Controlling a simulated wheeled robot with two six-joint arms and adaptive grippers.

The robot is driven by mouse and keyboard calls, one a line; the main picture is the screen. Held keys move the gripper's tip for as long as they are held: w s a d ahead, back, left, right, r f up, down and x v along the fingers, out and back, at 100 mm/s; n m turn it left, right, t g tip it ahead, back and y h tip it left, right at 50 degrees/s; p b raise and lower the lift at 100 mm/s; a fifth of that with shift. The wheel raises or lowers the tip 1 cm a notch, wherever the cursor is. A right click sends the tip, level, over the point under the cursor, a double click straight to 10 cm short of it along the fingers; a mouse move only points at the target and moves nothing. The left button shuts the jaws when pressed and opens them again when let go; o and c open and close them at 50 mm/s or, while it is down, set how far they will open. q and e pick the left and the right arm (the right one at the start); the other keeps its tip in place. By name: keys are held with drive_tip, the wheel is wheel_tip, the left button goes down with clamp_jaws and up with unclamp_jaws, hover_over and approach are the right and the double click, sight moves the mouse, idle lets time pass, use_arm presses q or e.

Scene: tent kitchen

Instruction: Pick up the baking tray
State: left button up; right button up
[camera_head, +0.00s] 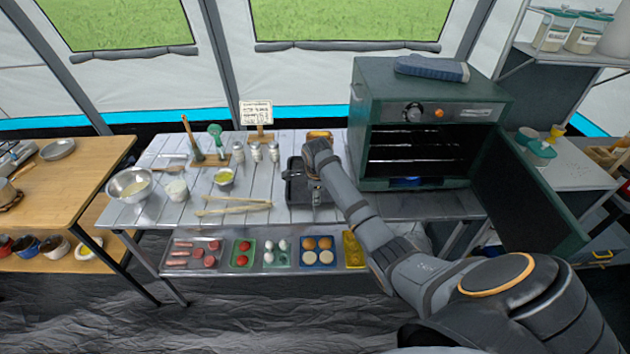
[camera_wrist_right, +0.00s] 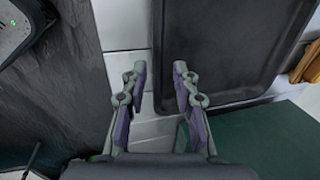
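The baking tray (camera_head: 294,186) is dark, shallow and rectangular, and lies on the metal table left of the oven. My right arm and gripper partly cover it in the head view. In the right wrist view, the tray (camera_wrist_right: 215,40) fills the upper middle, with its rounded rim showing. My right gripper (camera_wrist_right: 158,75) is open there, with one finger on each side of the tray's long edge as seen from above. Nothing is between the fingertips except that rim and table; I cannot tell whether they touch it. My left gripper is not in view.
A green oven (camera_head: 370,130) stands right of the tray, its door (camera_head: 525,190) swung open toward the front right. Trays of food fill the lower shelf.

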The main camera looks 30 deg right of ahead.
drive_tip(key=x, duration=0.3)
drive_tip(key=shift+w+f, duration=0.1)
drive_tip(key=shift+f, duration=0.1)
clamp_jaws()
